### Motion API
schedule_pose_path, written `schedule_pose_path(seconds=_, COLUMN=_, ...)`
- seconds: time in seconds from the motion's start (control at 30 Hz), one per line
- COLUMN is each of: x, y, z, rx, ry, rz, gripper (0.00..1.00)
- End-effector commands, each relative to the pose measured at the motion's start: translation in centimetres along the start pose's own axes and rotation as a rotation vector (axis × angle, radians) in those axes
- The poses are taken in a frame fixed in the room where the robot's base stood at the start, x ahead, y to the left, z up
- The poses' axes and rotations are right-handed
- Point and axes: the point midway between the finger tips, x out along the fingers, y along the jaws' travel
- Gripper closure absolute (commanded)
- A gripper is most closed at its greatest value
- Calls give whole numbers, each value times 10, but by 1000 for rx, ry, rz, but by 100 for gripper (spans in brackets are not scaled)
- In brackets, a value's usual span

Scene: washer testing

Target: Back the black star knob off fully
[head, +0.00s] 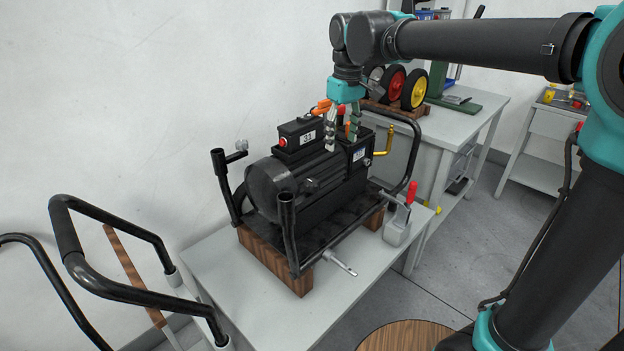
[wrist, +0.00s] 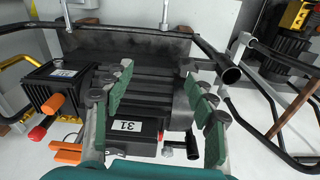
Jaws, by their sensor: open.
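A small black knob-like part (head: 312,185) sticks out from the front side of the black motor (head: 275,185); it looks like the star knob, though its lobes are too small to make out. My gripper (head: 342,138) points down over the motor's right half, beside the box labelled 31 (head: 297,134). In the wrist view my gripper (wrist: 158,80) is open, its green-padded fingers apart, with dark motor ribs (wrist: 155,85) beneath and nothing held between them.
The motor stands on a wood-blocked frame on a light table (head: 225,300). Upright black tubes (head: 287,235) and a bent handle (head: 408,150) rise around it. A red-handled clamp (head: 400,215) stands at right. Another bench (head: 465,120) holds wheels behind.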

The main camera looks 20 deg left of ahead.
Motion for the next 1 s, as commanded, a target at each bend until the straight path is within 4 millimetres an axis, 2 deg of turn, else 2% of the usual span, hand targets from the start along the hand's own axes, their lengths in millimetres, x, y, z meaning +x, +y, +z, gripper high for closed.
schedule_pose_path(seconds=0.03, x=-14, y=-19, z=-15, rx=-54, ry=-15, rz=-6, gripper=43)
schedule_pose_path(seconds=0.13, x=-34, y=-44, z=-32, rx=-130, ry=-39, rz=-15, gripper=43)
schedule_pose_path(seconds=0.23, x=-45, y=-59, z=-40, rx=-174, ry=-52, rz=-19, gripper=43)
schedule_pose_path(seconds=0.37, x=-45, y=-65, z=-43, rx=-191, ry=-58, rz=-21, gripper=43)
schedule_pose_path(seconds=0.57, x=-18, y=-65, z=-41, rx=-189, ry=-57, rz=-21, gripper=43)
schedule_pose_path(seconds=1.0, x=69, y=-66, z=-36, rx=-188, ry=-57, rz=-21, gripper=43)
